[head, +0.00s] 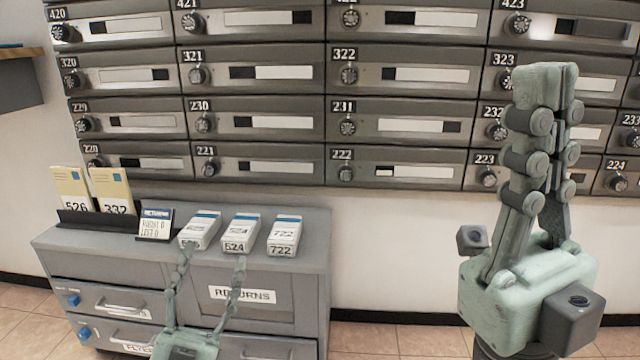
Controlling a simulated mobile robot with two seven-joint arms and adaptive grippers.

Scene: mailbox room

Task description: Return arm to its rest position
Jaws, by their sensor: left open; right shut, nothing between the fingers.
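My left gripper (213,254) is low at the left, in front of the grey cabinet. It is open and empty, with its two fingers spread and pointing up toward the small boxes on the cabinet top. Its fingertips overlap the lower edges of the left box (201,230) and the 524 box (241,233) in the picture; I cannot tell if they touch. My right gripper (556,72) stands upright at the right, in front of the mailbox wall. Its fingers are shut together with nothing between them.
The grey cabinet (311,262) has drawers and a "RETURNS" label. On it are a 722 box (284,235), a small sign (155,223) and yellow cards 526 (72,190) and 332 (111,190). Mailboxes (404,100) line the wall. Floor right of the cabinet is clear.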

